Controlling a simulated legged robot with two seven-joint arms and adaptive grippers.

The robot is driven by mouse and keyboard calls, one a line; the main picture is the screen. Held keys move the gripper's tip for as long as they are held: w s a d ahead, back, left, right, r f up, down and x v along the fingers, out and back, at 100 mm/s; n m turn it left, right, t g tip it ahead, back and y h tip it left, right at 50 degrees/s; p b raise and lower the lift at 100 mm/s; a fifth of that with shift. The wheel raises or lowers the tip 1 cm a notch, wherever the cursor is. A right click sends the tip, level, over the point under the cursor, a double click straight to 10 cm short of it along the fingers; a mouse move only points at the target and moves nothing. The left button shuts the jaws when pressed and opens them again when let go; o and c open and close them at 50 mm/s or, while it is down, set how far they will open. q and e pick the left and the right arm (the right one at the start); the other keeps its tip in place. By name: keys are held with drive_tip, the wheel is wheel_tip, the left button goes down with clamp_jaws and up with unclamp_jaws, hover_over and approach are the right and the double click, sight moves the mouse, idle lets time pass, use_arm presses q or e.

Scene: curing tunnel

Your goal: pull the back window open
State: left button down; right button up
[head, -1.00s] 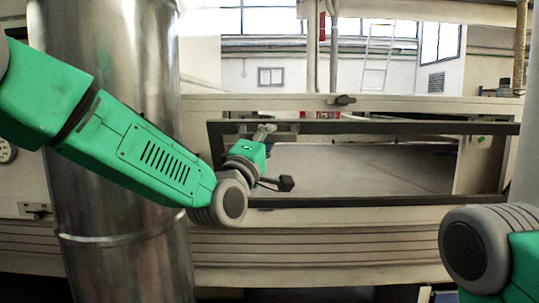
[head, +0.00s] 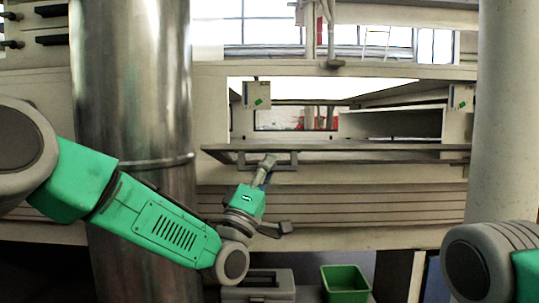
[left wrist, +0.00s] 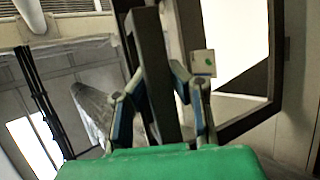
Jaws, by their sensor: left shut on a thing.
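The window (head: 390,155) is a long dark-framed panel on the front of the pale machine. It is swung out and lies almost flat, seen nearly edge-on below the opening in the head view. Its grey bar handle (head: 294,160) stands near its left end. My left gripper (head: 267,162) is shut on this handle. In the left wrist view, the fingers of my left gripper (left wrist: 158,80) sit on both sides of the grey handle bar (left wrist: 152,50). My right gripper is out of view; only part of my right arm shows at the lower right.
A shiny metal duct (head: 135,120) stands left, close to my left arm. A pale column (head: 505,110) stands right. A green bin (head: 345,282) and a grey crate (head: 230,293) are below the machine. The tunnel opening (head: 400,124) is clear above the window.

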use_arm(q)
drive_tip(key=shift+s+d+f+b, duration=0.15)
drive_tip(key=shift+f+b, duration=0.1)
drive_tip(key=shift+f, duration=0.6)
drive_tip(key=shift+s+a+f+b, duration=0.1)
drive_tip(key=shift+f+b, duration=0.15)
drive_tip(key=shift+f, duration=0.6)
drive_tip(key=shift+d+f, duration=0.1)
drive_tip(key=shift+f, duration=0.05)
drive_tip(key=c, duration=1.4)
unclamp_jaws()
drive_tip(key=shift+s, duration=0.15)
drive_tip(key=shift+c, duration=0.2)
drive_tip(key=shift+o, duration=0.2)
drive_tip(key=shift+s+a+r, duration=0.1)
drive_tip(key=shift+a+r, duration=0.15)
drive_tip(key=shift+a, duration=0.05)
drive_tip(key=shift+w+d, duration=0.15)
drive_tip(key=shift+w, duration=0.05)
drive_tip(key=shift+s+f, duration=0.1)
drive_tip(key=v, duration=1.2)
drive_tip(key=shift+f, duration=0.1)
